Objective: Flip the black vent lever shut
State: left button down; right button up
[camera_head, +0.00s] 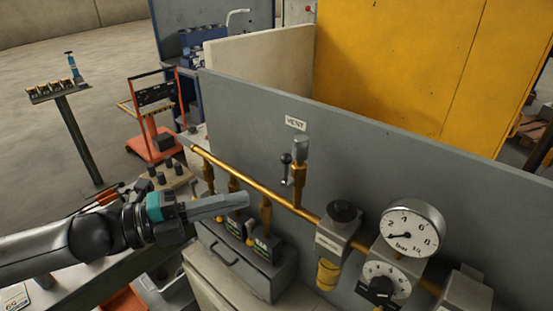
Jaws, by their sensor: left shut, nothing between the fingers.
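The black vent lever (286,159) has a round black knob on a short stem. It stands roughly upright at the left side of the brass vent valve (299,176), below the white VENT label (295,123) on the grey panel. My left gripper (242,200) reaches in from the left, with its grey fingers closed together and empty. Its tips are left of and lower than the lever in the picture, apart from it, and in front of the brass pipe's drop fittings. My right gripper is not in view.
A brass pipe (230,166) runs along the grey panel (365,165). A filter unit (338,235), a round pressure gauge (411,229) and a dial regulator (387,281) are to the right. A grey drawer box (232,262) sits below. An orange cart (155,125) stands behind.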

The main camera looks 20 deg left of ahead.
aim_at(286, 171)
pick_arm(q)
jog(key=shift+s+d+r+m+g+h, duration=0.3)
jog(key=shift+d+r+m, duration=0.1)
jog(key=shift+d+r, duration=0.2)
jog(key=shift+w+d+f, duration=0.1)
jog(key=shift+b+x, duration=1.05)
jog(key=shift+x, duration=3.85)
jog(key=shift+w+a+p, duration=0.2)
jog(key=shift+w+a, duration=0.35)
jog(key=shift+a, duration=0.35)
jog(key=shift+w+a+p, duration=0.2)
jog(key=shift+w+a, duration=0.3)
jog(key=shift+a, duration=0.4)
